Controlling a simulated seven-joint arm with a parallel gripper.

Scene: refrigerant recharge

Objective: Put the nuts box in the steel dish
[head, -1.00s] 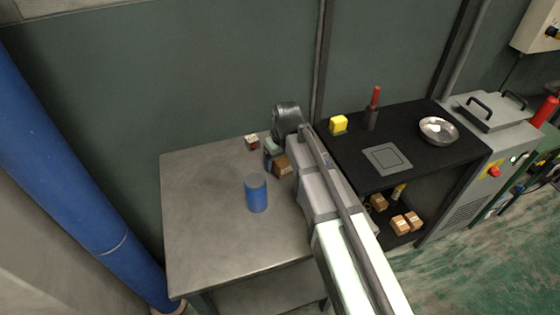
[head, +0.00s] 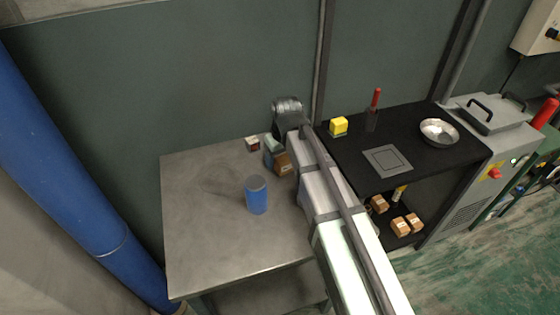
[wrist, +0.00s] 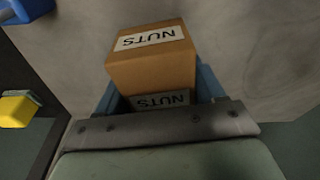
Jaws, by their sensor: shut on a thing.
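The nuts box (wrist: 155,60) is a brown carton with white NUTS labels. In the wrist view it sits between the blue fingers of my gripper (wrist: 155,95), which is shut on it. In the head view the nuts box (head: 284,163) shows beside my gripper (head: 272,158) near the back right of the grey table, partly hidden by the arm. I cannot tell whether its underside touches the table. The steel dish (head: 439,140) is a round, shiny bowl on the black bench at the right, well away from my gripper.
A blue can (head: 257,196) and a small box (head: 252,144) stand on the grey table (head: 205,230). The black bench (head: 440,165) bears a yellow box (head: 338,127), a red-handled tool (head: 375,100) and a grey plate (head: 387,159). Cartons (head: 406,224) sit on its lower shelf.

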